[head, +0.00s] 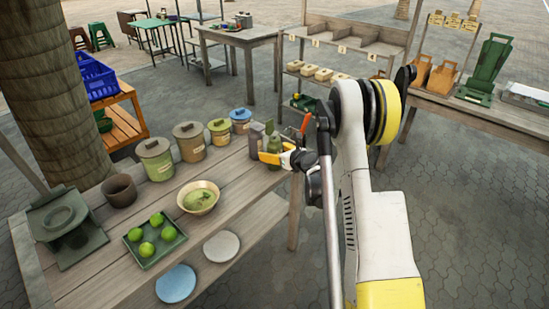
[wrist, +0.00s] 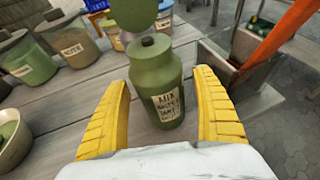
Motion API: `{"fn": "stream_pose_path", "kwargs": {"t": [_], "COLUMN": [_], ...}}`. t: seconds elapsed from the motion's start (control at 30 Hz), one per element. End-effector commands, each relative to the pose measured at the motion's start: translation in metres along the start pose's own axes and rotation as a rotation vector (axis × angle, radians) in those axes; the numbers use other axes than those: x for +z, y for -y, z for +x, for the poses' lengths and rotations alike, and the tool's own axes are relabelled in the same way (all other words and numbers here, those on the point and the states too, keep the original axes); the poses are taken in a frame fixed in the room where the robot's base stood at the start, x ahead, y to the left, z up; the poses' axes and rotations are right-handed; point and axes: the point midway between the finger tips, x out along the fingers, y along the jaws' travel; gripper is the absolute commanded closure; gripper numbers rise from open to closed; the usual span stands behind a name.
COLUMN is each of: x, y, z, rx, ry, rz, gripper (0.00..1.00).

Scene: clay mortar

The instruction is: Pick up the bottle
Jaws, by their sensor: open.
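The bottle (wrist: 156,85) is green with a dark cap and a paper label, and it stands upright on the wooden table. In the wrist view it sits between the two yellow fingers of my gripper (wrist: 164,112), towards their tips, with a gap on each side. The gripper is open and not touching it as far as I can see. In the head view my gripper (head: 276,158) is at the table's right end, and the bottle (head: 276,143) is partly hidden by it.
A second green object (wrist: 132,12) is close behind the bottle. Labelled canisters (head: 188,141), a bowl (head: 198,196) and a tray of limes (head: 145,256) stand further left on the table (head: 110,285). An orange-red piece (wrist: 285,35) rises at the right.

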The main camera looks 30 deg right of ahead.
Motion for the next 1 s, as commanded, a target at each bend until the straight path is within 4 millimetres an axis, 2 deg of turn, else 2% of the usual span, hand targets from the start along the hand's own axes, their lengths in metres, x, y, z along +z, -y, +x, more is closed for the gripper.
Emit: {"fn": "stream_pose_path", "kwargs": {"t": [0.03, 0.2, 0.23, 0.63, 0.77, 0.93, 1.0], "x": [0.000, 0.000, 0.000, 0.006, 0.019, 0.044, 0.045], "y": [0.000, 0.000, 0.000, 0.000, 0.000, 0.000, 0.013], "z": [0.000, 0.000, 0.000, -0.003, -0.008, -0.019, -0.029], "rx": [0.000, 0.000, 0.000, 0.000, 0.000, 0.000, -0.002], "ry": [0.000, 0.000, 0.000, 0.000, 0.000, -0.001, -0.002], "rz": [0.000, 0.000, 0.000, 0.000, 0.000, 0.000, 0.001], "gripper": [0.25, 0.77, 0.83, 0.83, 0.83, 0.83, 0.83]}}
